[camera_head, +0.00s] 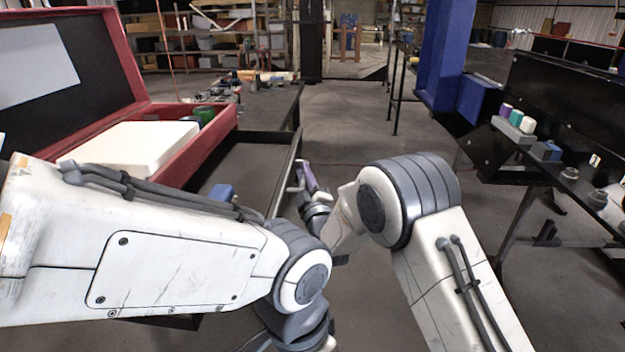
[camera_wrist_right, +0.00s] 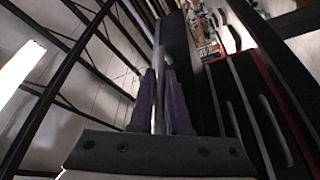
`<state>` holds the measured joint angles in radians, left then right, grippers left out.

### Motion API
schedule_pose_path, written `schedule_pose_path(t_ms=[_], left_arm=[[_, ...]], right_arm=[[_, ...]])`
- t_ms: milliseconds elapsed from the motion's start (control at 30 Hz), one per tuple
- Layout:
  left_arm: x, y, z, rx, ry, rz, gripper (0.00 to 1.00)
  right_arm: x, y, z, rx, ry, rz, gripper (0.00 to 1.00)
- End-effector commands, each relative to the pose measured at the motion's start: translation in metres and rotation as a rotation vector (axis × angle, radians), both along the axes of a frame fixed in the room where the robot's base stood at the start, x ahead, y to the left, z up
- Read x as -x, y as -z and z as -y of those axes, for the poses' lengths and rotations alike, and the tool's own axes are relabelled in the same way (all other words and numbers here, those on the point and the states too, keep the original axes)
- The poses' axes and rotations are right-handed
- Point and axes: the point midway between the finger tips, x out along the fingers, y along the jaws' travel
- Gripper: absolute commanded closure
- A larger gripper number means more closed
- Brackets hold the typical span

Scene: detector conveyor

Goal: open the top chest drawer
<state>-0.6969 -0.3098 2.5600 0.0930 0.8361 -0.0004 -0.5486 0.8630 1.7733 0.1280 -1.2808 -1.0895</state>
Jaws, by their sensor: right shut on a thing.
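The red chest (camera_head: 222,118) stands at the left of the head view with its lid up. Below its red body, a dark-rimmed top drawer (camera_head: 292,160) stands out from the chest, with its grey inside showing. My right gripper (camera_head: 307,178) is at the drawer's front, its purple fingers at the pale handle (camera_head: 294,188). In the right wrist view the fingers (camera_wrist_right: 162,100) are shut on the handle bar (camera_wrist_right: 159,85), which runs between them. My left arm crosses in front of the chest; its gripper is out of view.
A white box (camera_head: 135,148) and a green item (camera_head: 204,114) lie in the chest's upper tray. A small blue object (camera_head: 222,192) shows behind my left arm. A dark conveyor bench (camera_head: 520,165) stands at the right. Open floor lies between.

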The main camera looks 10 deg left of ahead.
Motion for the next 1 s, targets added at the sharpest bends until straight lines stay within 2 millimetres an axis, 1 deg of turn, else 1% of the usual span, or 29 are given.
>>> schedule_pose_path(t_ms=[100,400,433,467,800,867,1000], left_arm=[[0.000,0.001,0.000,0.000,0.000,0.000,0.50],[0.000,0.001,0.000,0.000,0.000,0.000,0.50],[0.000,0.001,0.000,0.000,0.000,0.000,0.50],[0.000,0.001,0.000,0.000,0.000,0.000,0.50],[0.000,0.002,0.000,0.000,0.000,0.000,0.50],[0.000,0.004,0.000,0.000,0.000,0.000,0.50],[0.000,0.012,0.000,0.000,0.000,0.000,0.50]], right_arm=[[0.001,0.001,-0.004,0.002,-0.010,-0.002,1.00],[0.001,0.001,-0.004,0.002,-0.010,-0.001,1.00],[0.001,0.001,-0.004,0.002,-0.010,-0.001,0.78],[0.001,0.001,-0.004,0.002,-0.010,-0.001,0.73],[0.003,0.001,-0.001,0.002,-0.007,-0.001,0.73],[0.006,0.003,0.000,0.002,-0.006,0.000,0.73],[0.023,0.008,0.008,0.002,-0.007,-0.001,0.73]])
